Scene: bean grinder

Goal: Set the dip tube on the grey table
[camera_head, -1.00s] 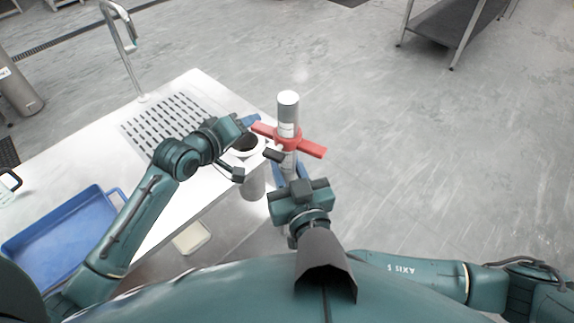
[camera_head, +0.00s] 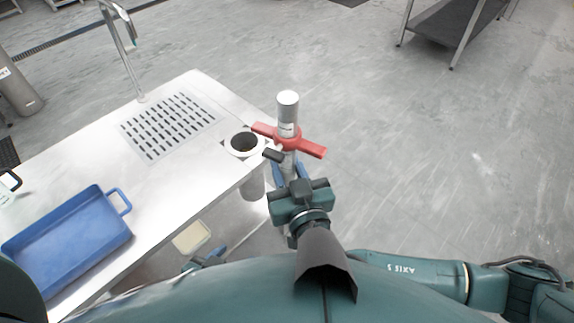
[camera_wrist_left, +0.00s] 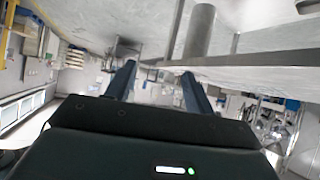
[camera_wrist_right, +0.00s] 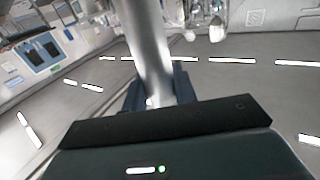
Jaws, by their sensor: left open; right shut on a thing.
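A tall silver tube (camera_head: 288,112) with a red crossbar (camera_head: 309,147), which I take to be the dip tube, stands upright in my right gripper (camera_head: 289,170). That gripper is shut around its lower part, just off the right edge of the grey table (camera_head: 185,185). The tube also fills the middle of the right wrist view (camera_wrist_right: 147,45). My left gripper (camera_head: 206,258) is low by the table's front edge, partly hidden by my body. In the left wrist view its fingers (camera_wrist_left: 158,75) are apart with nothing held between them.
A white-rimmed round opening (camera_head: 245,144) with a dark inside sits at the table's right end, a cylinder (camera_head: 253,185) below it. A blue tray (camera_head: 70,235) lies at the left. A slotted drain (camera_head: 170,122) and tap (camera_head: 125,30) are behind. The table middle is clear.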

